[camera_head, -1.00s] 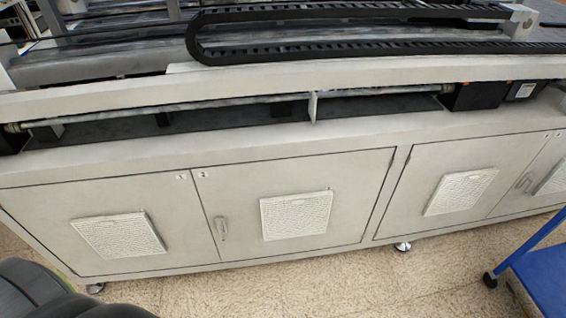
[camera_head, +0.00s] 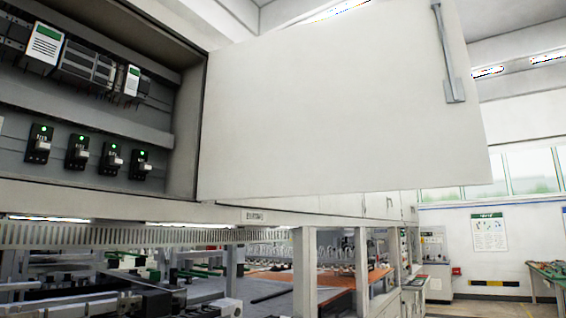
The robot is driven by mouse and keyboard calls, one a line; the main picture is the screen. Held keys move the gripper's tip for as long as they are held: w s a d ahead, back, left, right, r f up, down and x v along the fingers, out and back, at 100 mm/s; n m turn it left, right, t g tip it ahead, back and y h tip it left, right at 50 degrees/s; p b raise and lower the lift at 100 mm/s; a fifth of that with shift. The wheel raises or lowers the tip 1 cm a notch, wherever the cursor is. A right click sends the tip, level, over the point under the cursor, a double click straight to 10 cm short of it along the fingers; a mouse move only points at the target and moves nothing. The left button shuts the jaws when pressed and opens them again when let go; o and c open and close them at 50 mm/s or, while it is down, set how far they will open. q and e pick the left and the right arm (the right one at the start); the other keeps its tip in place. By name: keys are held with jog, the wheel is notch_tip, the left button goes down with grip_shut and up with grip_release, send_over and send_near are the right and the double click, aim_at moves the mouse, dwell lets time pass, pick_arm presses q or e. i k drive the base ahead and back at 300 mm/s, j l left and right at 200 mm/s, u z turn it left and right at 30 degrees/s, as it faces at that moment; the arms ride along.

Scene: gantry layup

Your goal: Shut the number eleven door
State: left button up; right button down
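An open white cabinet door (camera_head: 340,110) swings out to the right from an overhead cabinet (camera_head: 185,130). Its hinged edge is at the cabinet's right side, and a grey latch bar (camera_head: 448,55) runs along its free edge. No number is readable on the door, so I cannot tell if it is number eleven. Inside the cabinet are electrical modules (camera_head: 88,65) and several black breakers with green lights (camera_head: 77,152). Neither of my grippers is in view.
Below the cabinet is a gantry frame with posts (camera_head: 305,272) and a workbench with an orange surface (camera_head: 340,277). More closed cabinet doors (camera_head: 378,205) continue to the right. A poster (camera_head: 489,232) hangs on the far wall. A table (camera_head: 550,275) stands at the far right.

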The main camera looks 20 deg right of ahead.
aim_at(358, 101)
jog(key=l+u, duration=0.2)
jog(key=u, duration=0.2)
jog(key=l+u, duration=0.25)
jog(key=u, duration=0.2)
jog(key=l+u, duration=0.15)
jog(key=l, duration=0.3)
jog(key=k+l+u, duration=0.1)
jog(key=l, duration=0.35)
jog(key=k+l+u, duration=0.15)
jog(key=l, duration=0.3)
jog(key=l+u, duration=0.15)
jog(key=l, duration=0.3)
jog(key=k+l+u, duration=0.1)
jog(key=l, duration=0.35)
jog(key=k, duration=0.1)
